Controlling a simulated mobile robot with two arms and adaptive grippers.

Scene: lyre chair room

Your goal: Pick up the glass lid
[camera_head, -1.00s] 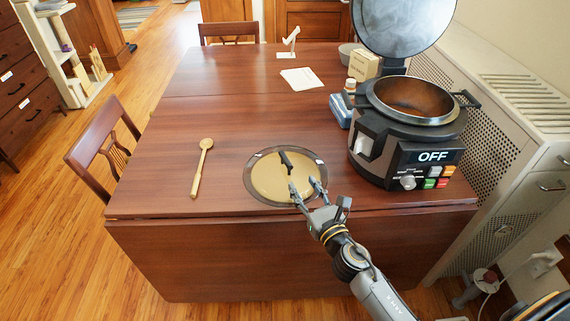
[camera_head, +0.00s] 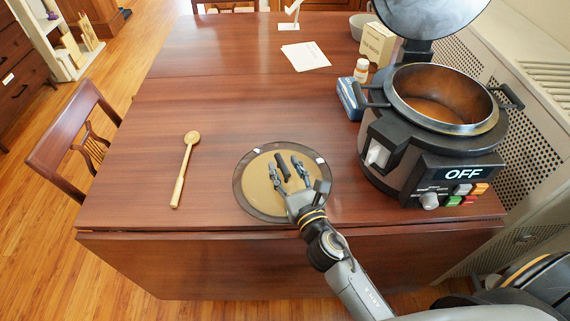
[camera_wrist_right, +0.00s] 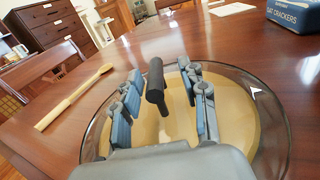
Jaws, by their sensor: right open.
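The glass lid (camera_head: 252,199) lies flat on the table near its front edge, with a dark rim, a tan-looking middle and a black bar handle (camera_head: 283,165). My right gripper (camera_head: 286,166) is over the lid, open, with a finger on each side of the handle. In the right wrist view the handle (camera_wrist_right: 155,82) stands between the open fingers (camera_wrist_right: 160,95), with gaps on both sides, and the lid's rim (camera_wrist_right: 277,115) curves around them. My left gripper is not in view.
A wooden spoon (camera_head: 186,168) lies left of the lid. A large cooker (camera_head: 405,150) with its top raised and its display reading OFF stands to the right. The table's left middle is clear.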

